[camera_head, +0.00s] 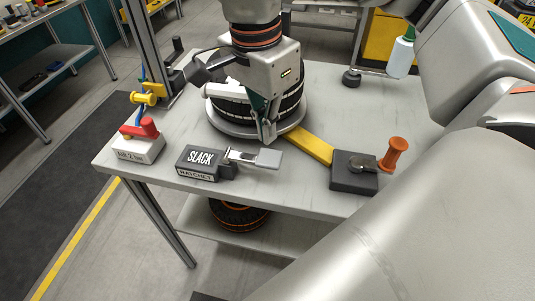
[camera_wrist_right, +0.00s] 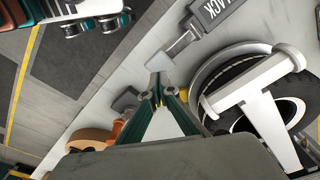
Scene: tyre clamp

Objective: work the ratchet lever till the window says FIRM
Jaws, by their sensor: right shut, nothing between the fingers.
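The ratchet (camera_head: 199,162) is a dark box at the table's front, and its window reads SLACK. Its grey lever (camera_head: 267,158) sticks out to the right, lying low over the table. In the wrist view the ratchet box (camera_wrist_right: 213,12) shows partly, with the lever's flat end (camera_wrist_right: 160,61) close to my fingertips. My right gripper (camera_head: 268,138) is shut and empty, pointing down just behind the lever's end. It also shows in the wrist view (camera_wrist_right: 160,97). Whether the fingertips touch the lever I cannot tell.
A tyre (camera_head: 230,105) sits in a round clamp behind my right gripper. A white box with a red handle (camera_head: 139,147) stands at left. Table in front of the lever is clear.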

